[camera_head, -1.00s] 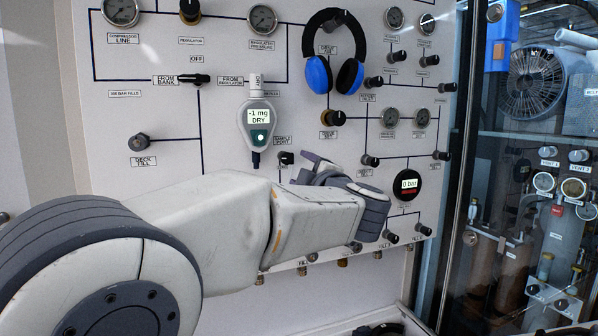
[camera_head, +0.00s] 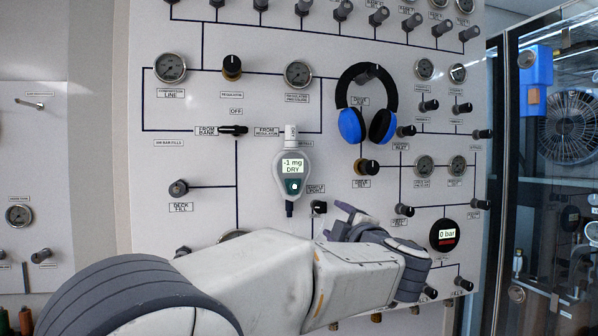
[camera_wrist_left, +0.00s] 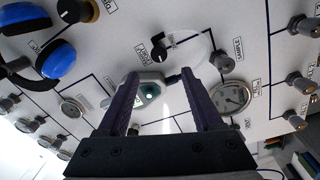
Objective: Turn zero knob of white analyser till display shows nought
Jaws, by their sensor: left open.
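The white analyser (camera_head: 292,160) hangs on the panel. Its display (camera_head: 291,167) reads "-1 mg DRY". A green-teal round control with a pale centre (camera_head: 293,186), apparently the zero knob, sits below the display. My left gripper (camera_head: 345,218) is in front of the panel, below and right of the analyser, and apart from it. In the left wrist view the open, empty fingers (camera_wrist_left: 160,80) point at the panel, with the analyser (camera_wrist_left: 150,90) between them and farther off; its display is too small to read there. My right gripper is not in view.
Blue headphones (camera_head: 367,105) hang right of the analyser. A black valve knob (camera_head: 318,207) sits below right of it, near my gripper. A round "0 bar" gauge (camera_head: 446,237) is at the right. A glass cabinet (camera_head: 560,190) stands beyond the panel.

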